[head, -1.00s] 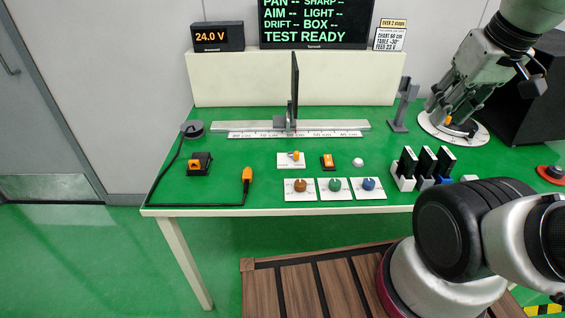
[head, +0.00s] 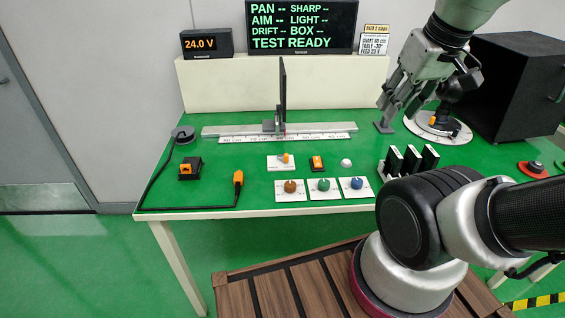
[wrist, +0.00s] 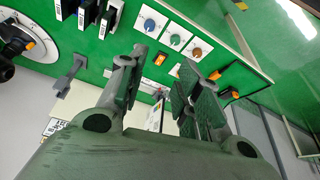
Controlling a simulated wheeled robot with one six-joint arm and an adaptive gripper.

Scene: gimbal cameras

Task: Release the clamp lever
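I cannot tell for sure which part is the clamp lever. An orange-tipped black clamp-like part (head: 447,122) sits on the white round turntable (head: 412,127) at the right of the bench. It also shows at the upper left edge of the wrist view (wrist: 28,45). My gripper (head: 398,106) hangs above the bench, left of the turntable and near the grey stand (head: 384,126). In the wrist view its fingers (wrist: 160,62) are apart with nothing held between them.
Three dials line the front edge: brown (head: 290,187), green (head: 323,185) and blue (head: 357,184). Black upright cards (head: 412,158) stand in white holders. A black box (head: 515,85) stands at the right rear. A rail with a dark upright panel (head: 283,95) spans the back.

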